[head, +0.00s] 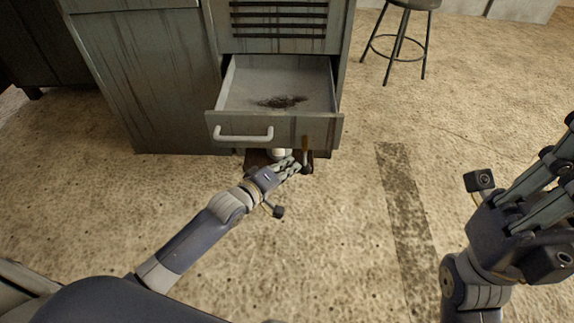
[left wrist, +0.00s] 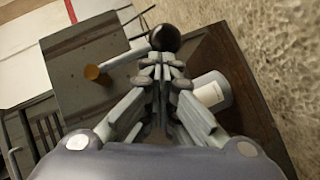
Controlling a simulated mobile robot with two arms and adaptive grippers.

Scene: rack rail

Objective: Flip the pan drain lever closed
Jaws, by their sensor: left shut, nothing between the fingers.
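The drain lever (head: 305,147) is at the right end of the open drawer's front. In the left wrist view the lever (left wrist: 126,58) is a pale rod running from a brass pivot (left wrist: 97,73) to a dark ball knob (left wrist: 165,38). My left gripper (head: 292,165) is shut and empty, low in front of the drawer. In the left wrist view its fingertips (left wrist: 165,65) appear right by the knob; whether they touch it I cannot tell. My right gripper (head: 550,165) is out to the right, away from the lever, with its fingertips partly cut off.
The drawer (head: 325,92) is pulled out of the grey cabinet (head: 150,95) and has a dark stain inside. A white cylinder (left wrist: 212,90) sits beneath the drawer by the left gripper. A stool (head: 398,45) stands behind. The floor to the right is clear.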

